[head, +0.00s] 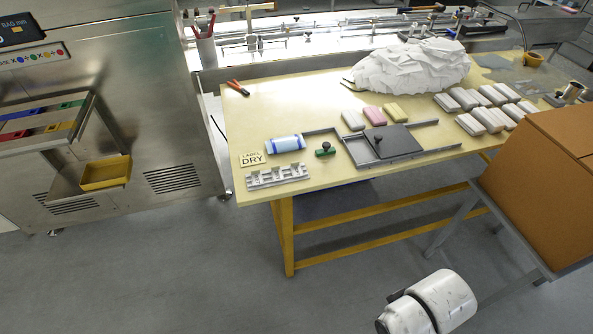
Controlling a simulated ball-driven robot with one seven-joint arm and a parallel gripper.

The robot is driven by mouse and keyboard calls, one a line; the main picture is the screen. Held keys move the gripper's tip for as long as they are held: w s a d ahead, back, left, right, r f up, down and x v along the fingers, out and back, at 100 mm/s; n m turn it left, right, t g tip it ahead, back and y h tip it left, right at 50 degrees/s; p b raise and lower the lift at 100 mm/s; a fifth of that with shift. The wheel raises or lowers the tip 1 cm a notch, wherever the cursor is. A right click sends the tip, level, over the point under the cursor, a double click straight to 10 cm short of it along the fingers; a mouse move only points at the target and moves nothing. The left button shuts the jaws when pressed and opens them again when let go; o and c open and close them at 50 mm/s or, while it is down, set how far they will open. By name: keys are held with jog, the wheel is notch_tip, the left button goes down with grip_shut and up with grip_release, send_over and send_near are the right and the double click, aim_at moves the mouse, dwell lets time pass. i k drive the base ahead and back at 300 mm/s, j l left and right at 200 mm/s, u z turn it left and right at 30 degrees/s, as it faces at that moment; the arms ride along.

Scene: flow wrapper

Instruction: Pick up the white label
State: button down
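A white pad-like piece (353,120) lies on the yellow table (300,110), left of a pink one (375,116) and a yellow one (396,112). It may be the white label; I cannot read anything on it. My gripper is not in view; a white rounded part at the bottom right looks like my own arm.
Behind the pads is a heap of crumpled white sheets (415,68). In front are a dark plate in a metal frame (388,144), a green-based stamp (325,149), a blue-and-white roll (285,143) and a slotted grey rack (277,176). A brown box (540,190) stands at the right.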

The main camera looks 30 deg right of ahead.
aim_at(276, 172)
jog(key=i+l+u, duration=0.2)
jog(key=i+l, duration=0.55)
jog(key=i, duration=0.2)
